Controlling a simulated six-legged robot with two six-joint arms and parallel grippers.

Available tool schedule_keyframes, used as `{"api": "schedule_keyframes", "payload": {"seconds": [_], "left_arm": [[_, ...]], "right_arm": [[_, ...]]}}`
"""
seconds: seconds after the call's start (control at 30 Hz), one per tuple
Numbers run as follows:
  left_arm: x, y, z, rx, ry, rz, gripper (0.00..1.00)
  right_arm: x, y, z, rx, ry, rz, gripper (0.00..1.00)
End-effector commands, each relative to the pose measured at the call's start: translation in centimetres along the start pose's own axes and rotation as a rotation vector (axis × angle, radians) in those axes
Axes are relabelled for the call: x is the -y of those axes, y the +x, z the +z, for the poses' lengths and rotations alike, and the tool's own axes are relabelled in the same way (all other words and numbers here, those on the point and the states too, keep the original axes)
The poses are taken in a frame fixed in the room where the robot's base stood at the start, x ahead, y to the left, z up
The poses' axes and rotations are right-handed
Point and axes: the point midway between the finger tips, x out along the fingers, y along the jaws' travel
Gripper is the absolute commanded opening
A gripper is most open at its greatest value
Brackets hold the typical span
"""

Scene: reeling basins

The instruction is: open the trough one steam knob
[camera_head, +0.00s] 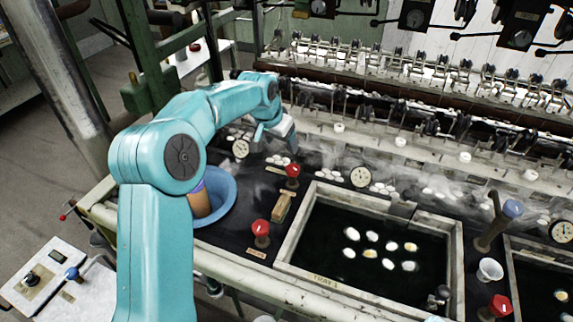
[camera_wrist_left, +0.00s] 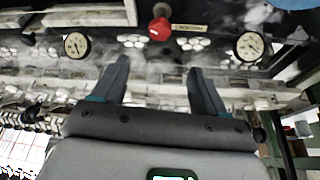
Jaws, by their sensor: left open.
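Two red knobs stand on the dark bench left of the basin marked TRAY 1 (camera_head: 365,283): a rear one (camera_head: 292,170) and a front one (camera_head: 262,228). Their labels are too small to read, so I cannot tell which is the steam knob. My left gripper (camera_head: 275,132) is behind the rear knob, apart from it, its fingers partly hidden in the head view. In the left wrist view it is open and empty (camera_wrist_left: 158,72). A red knob (camera_wrist_left: 159,28) with a small label shows beyond the gap between its fingertips. My right gripper is out of view.
Round gauges (camera_head: 240,148) (camera_head: 361,177) flank the rear knob. A blue bowl (camera_head: 228,190) stands left, partly behind my arm. Steam drifts over the bench. Reeling machinery (camera_head: 400,70) fills the back.

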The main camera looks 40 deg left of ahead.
Motion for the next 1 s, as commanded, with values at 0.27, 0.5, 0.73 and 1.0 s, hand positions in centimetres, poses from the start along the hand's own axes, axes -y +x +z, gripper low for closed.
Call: {"api": "schedule_keyframes", "payload": {"seconds": [0.27,0.5,0.73,1.0], "left_arm": [[-0.1,6.4,-0.2,0.01,0.004,0.001,0.73],[0.0,11.7,0.0,0.009,0.004,0.0,0.73],[0.2,14.7,0.2,0.007,0.003,-0.002,0.73],[0.2,15.3,0.3,0.005,0.003,-0.002,0.73]], "right_arm": [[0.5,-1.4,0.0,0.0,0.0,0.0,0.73],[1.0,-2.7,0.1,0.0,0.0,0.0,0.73],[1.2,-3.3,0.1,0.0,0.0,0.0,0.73],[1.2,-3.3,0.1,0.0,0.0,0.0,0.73]]}}
